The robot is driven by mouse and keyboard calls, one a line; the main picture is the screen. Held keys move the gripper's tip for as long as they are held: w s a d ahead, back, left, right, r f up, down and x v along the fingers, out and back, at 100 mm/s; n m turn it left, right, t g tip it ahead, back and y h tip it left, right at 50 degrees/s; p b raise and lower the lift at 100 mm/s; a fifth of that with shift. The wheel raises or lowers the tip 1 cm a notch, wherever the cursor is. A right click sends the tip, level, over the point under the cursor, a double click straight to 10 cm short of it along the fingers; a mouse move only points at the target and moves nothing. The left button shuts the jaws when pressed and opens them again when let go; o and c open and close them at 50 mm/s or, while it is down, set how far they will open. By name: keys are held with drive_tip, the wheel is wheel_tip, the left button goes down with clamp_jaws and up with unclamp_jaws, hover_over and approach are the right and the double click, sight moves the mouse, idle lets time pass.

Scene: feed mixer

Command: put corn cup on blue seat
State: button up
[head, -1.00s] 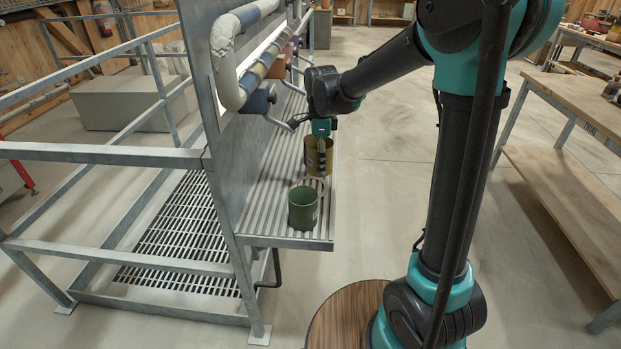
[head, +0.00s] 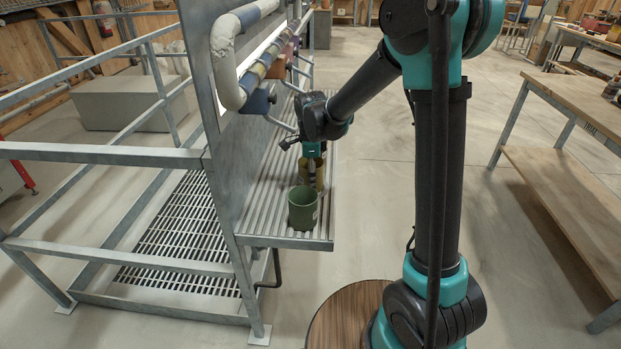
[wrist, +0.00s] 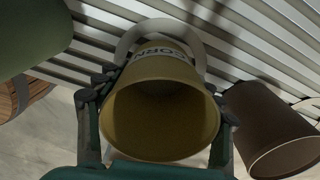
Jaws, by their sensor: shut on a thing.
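The corn cup is a yellow-brown cup lettered "COR…" that shows in the wrist view (wrist: 160,118), its open mouth facing the camera. It also shows in the head view (head: 320,172), partly hidden behind my gripper and the green cup. My gripper (head: 311,176) is shut on the corn cup, a finger on either side of it, above the slatted shelf. A pale ring (wrist: 128,42) lies on the slats behind the cup in the wrist view. A blue block (head: 258,101) hangs at the near end of the pipe; I cannot tell whether it is the blue seat.
A green cup (head: 302,210) stands near the shelf's front end, close to my gripper. A brown cup (wrist: 270,130) is right of the corn cup in the wrist view. The slatted shelf (head: 285,236) meets an upright metal panel (head: 225,165) on its left.

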drive_tip(key=shift+f, duration=0.1)
drive_tip(key=o, duration=1.2)
drive_tip(key=shift+c, duration=0.2)
wheel_tip(320, 180, up, 12)
drive_tip(key=shift+r, duration=0.1)
drive_tip(key=s+d+f+n+t, duration=0.2)
drive_tip(key=s+d+f+n, duration=0.4)
drive_tip(key=d, duration=0.6)
drive_tip(key=s+d+f+n+t, duration=0.2)
drive_tip(key=s+d+f+n, duration=0.5)
drive_tip(key=s+d+n, duration=0.3)
drive_tip(key=s+d, duration=0.1)
drive_tip(key=s, duration=0.2)
drive_tip(key=shift+s+d+f, duration=0.15)
drive_tip(key=shift+d, duration=0.2)
